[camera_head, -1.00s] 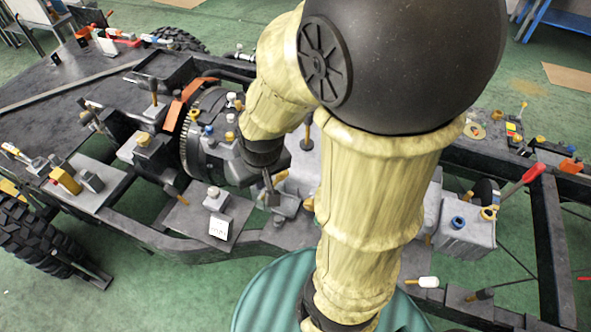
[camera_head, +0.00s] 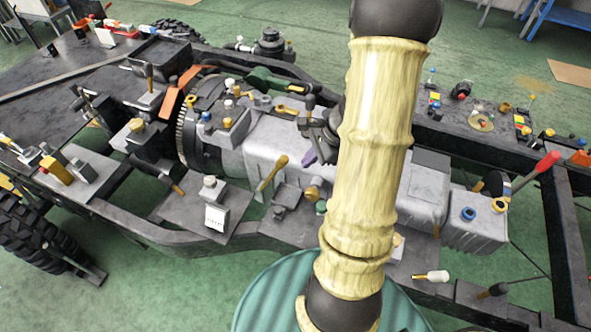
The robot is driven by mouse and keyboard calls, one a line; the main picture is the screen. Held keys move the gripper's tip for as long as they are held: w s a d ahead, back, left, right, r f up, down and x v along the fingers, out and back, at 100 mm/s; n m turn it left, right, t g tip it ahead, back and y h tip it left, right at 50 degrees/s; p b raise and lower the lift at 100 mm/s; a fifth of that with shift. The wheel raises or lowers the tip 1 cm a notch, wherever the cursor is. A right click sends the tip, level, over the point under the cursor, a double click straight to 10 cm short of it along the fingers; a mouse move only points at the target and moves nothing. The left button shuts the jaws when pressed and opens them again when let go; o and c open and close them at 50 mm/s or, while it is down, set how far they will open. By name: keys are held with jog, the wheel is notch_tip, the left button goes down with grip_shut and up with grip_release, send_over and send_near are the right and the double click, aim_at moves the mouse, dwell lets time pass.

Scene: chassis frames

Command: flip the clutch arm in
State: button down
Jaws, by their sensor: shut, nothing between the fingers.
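The chassis carries several small levers, and I cannot tell for sure which is the clutch arm. A brass-handled lever (camera_head: 272,173) stands tilted at the near side of the grey gearbox casing (camera_head: 275,140), behind the toothed bell housing (camera_head: 190,135). A green-handled lever (camera_head: 272,82) lies along the far side of the casing. My gripper (camera_head: 312,135), dark and partly hidden by my arm, is above the casing, right of the brass-handled lever and apart from it. It looks shut and empty.
A plate with a white-labelled block (camera_head: 215,218) sits on the near frame rail. A red-handled lever (camera_head: 545,163) rises at the right beside a grey box (camera_head: 470,228). A tyre (camera_head: 45,235) is at the left. Many small knobs crowd the chassis.

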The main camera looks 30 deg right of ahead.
jog(key=d+f+m+t+b, duration=0.1)
jog(key=d+f+m+t, duration=0.1)
jog(key=d+f+m, duration=0.2)
jog(key=d+m, duration=0.2)
jog(key=d, duration=0.1)
jog(key=shift+w+d+f+t, duration=0.2)
jog(key=shift+w+t, duration=0.1)
jog(key=shift+w, duration=0.1)
jog(key=w+a+f+p, duration=0.2)
jog(key=w+a+f, duration=0.4)
jog(key=w+a, duration=0.1)
jog(key=shift+s, duration=0.1)
